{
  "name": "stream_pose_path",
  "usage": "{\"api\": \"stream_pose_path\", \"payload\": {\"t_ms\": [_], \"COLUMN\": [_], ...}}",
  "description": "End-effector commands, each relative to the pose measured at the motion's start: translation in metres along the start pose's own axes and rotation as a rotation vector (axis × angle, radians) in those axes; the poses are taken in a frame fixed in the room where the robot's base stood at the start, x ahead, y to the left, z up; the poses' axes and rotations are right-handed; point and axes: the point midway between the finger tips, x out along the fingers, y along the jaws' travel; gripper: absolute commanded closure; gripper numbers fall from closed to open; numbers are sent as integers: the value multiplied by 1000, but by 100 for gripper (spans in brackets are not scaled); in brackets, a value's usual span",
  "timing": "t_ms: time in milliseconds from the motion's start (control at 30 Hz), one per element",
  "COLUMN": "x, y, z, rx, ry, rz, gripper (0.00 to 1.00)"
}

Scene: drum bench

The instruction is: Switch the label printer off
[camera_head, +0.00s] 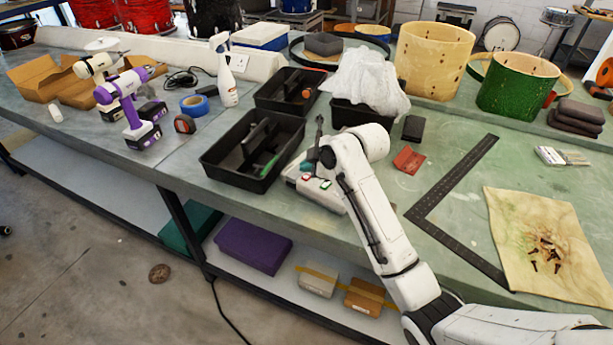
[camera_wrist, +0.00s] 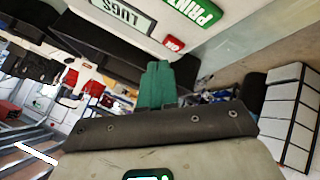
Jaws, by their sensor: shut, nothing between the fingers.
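The label printer (camera_head: 318,196) is a pale box at the front edge of the bench, partly hidden behind my arm in the head view. In the wrist view its pale face (camera_wrist: 140,35) fills the top, with a "LUGS" display (camera_wrist: 122,18), a green "PRINT" button (camera_wrist: 194,10) and a small red switch marked "ON" (camera_wrist: 174,45). My gripper (camera_wrist: 155,70) has green fingers, shut and empty. In the wrist view the fingertips are just below and left of the red switch; I cannot tell whether they touch the printer. My arm hides much of the gripper in the head view.
A black tool tray (camera_head: 225,172) stands left of the printer, and a bin with white cloth (camera_head: 365,80) behind it. A red wallet-like item (camera_head: 409,160) and a black steel square (camera_head: 445,190) lie to the right. The bench between them is clear.

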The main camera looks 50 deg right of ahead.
Motion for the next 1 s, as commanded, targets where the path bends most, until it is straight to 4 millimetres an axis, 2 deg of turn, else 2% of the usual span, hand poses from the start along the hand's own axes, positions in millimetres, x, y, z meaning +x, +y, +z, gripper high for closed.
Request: {"api": "stream_pose_path", "payload": {"t_ms": [1000], "x": [9], "y": [-7], "z": [6], "rx": [1], "ry": [0], "rz": [0], "gripper": [100]}}
